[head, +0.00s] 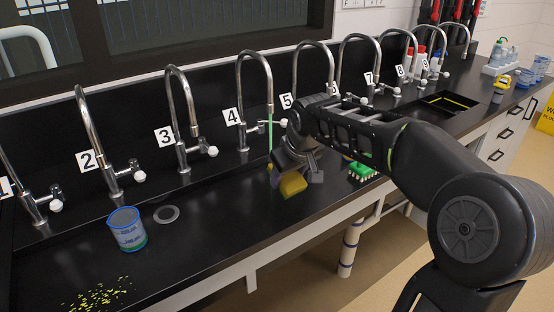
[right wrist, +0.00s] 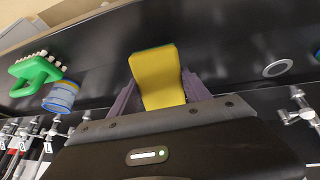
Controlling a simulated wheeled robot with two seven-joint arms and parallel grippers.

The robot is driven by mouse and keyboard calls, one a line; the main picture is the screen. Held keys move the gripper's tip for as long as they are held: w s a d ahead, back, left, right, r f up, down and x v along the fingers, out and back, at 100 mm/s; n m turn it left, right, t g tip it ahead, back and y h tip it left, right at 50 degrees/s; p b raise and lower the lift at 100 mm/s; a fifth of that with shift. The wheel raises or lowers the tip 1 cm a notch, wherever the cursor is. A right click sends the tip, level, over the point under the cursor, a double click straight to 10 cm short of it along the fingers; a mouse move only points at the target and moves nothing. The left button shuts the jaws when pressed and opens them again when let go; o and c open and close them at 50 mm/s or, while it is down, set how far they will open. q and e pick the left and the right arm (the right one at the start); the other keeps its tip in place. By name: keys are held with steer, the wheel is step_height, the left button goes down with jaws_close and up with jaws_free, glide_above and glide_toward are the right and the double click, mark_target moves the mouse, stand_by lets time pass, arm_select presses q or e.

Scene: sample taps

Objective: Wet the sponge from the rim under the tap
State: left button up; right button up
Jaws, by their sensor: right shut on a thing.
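The sponge (head: 293,184) is a yellow block. My right gripper (head: 291,171) is shut on it and holds it above the black bench, near tap 4 (head: 256,62). In the right wrist view the sponge (right wrist: 157,77) sits between two purple fingers, with a thin green layer on its far edge. A thin pale green line (head: 270,132) hangs below the spout of tap 4, left of the gripper; whether it touches the sponge I cannot tell. My left gripper is not in view.
Several numbered taps stand along the back. A blue-banded cup (head: 126,230), a drain ring (head: 166,214) and yellow bits (head: 98,297) lie to the left. A green brush (head: 361,171) is right of the gripper. Another blue-banded container (right wrist: 61,97) shows in the right wrist view.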

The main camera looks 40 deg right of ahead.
steer(key=shift+s+a+r+p, duration=0.15)
steer(key=shift+s+a+r, duration=0.1)
steer(key=shift+s+r, duration=0.5)
steer(key=shift+s+a+r+p, duration=0.2)
steer(key=shift+s+a+r, duration=0.1)
steer(key=shift+s+r, duration=0.4)
steer(key=shift+s+a+r+p, duration=0.15)
steer(key=shift+s+a+r, duration=0.1)
steer(key=shift+s+r, duration=0.5)
steer(key=shift+s+f, duration=0.15)
steer(key=shift+f, duration=0.05)
